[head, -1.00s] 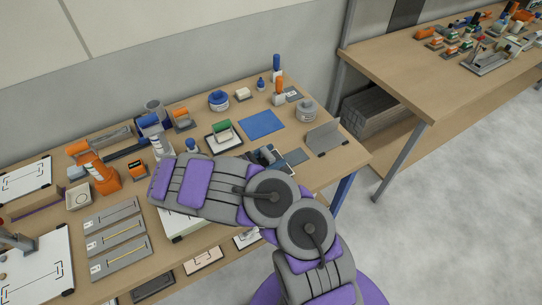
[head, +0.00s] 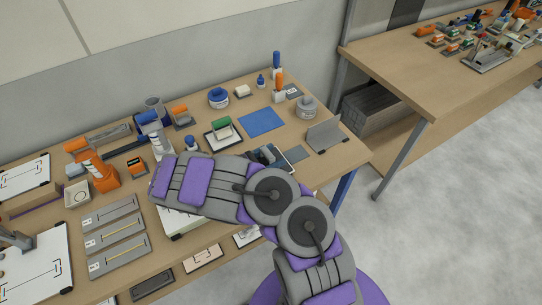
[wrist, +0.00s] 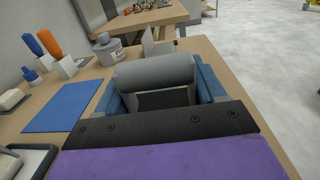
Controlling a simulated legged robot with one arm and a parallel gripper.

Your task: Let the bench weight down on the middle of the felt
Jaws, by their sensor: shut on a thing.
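My gripper (wrist: 162,88) is shut on a grey rounded bar with a dark part under it, which I take to be the bench weight (wrist: 155,70). The blue finger pads stand on either side of it. In the head view my gripper (head: 266,157) is mostly hidden behind my arm, and the held weight can hardly be made out. The blue square felt (head: 262,122) lies flat and bare on the bench, beyond my gripper. In the wrist view the felt (wrist: 62,106) lies to the left of the held weight, apart from it. The weight's underside is hidden.
A round grey lidded pot (head: 307,107), a grey angle plate (head: 324,136) and an orange-handled tool (head: 279,90) stand near the felt. A green-handled block on a white-topped pad (head: 222,132) is left of it. The bench's right edge is close to my gripper.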

